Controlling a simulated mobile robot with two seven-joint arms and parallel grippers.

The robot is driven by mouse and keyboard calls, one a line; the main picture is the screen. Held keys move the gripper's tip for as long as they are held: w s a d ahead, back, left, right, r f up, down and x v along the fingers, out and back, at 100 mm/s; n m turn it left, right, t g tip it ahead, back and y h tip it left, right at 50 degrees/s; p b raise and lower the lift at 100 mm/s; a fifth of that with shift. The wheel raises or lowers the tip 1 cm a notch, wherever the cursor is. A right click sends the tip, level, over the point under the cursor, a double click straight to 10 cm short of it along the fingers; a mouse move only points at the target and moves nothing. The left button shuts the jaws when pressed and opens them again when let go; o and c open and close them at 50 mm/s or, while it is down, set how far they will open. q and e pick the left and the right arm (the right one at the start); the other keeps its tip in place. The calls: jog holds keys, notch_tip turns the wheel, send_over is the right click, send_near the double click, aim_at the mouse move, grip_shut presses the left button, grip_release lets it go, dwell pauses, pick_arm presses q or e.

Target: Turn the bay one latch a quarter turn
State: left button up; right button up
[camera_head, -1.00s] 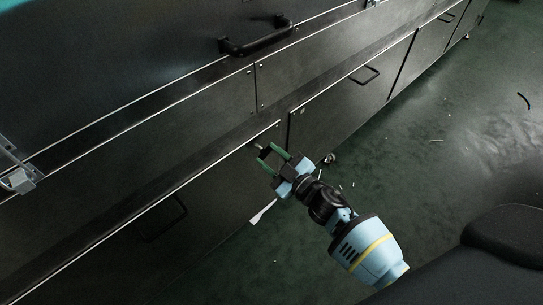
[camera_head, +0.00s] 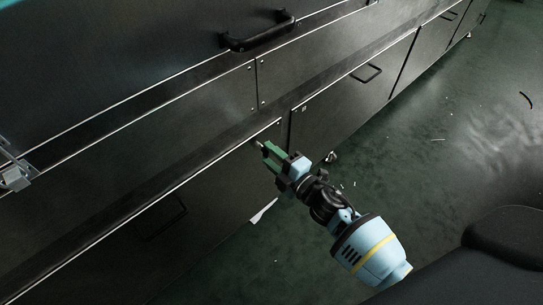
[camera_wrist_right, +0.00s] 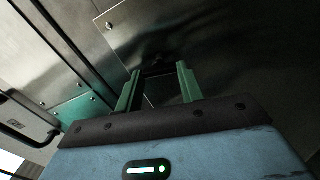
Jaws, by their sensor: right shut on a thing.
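My right gripper (camera_head: 267,154) is at the upper right corner of a dark lower panel (camera_head: 215,190) in the head view. It is shut on the latch, a small dark piece (camera_wrist_right: 158,69) between the green fingertips in the right wrist view. In that view the gripper (camera_wrist_right: 158,77) reaches towards a metal panel face. In the head view a small pale tip shows by the fingers, and the rest of the latch is hidden. The latch's exact angle is too small and dark to read. My left gripper is not in view.
A black bar handle (camera_head: 257,36) stands out from the upper panel. Another handle (camera_head: 366,73) is on the lower panel to the right. A metal fitting (camera_head: 14,177) is at the left edge. The green floor (camera_head: 430,150) is open, with small scraps.

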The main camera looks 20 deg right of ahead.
jog(key=shift+f+n, duration=0.1)
jog(key=shift+n, duration=1)
jog(key=o, duration=1)
jog(key=v, duration=0.8)
jog(key=shift+p, duration=0.45)
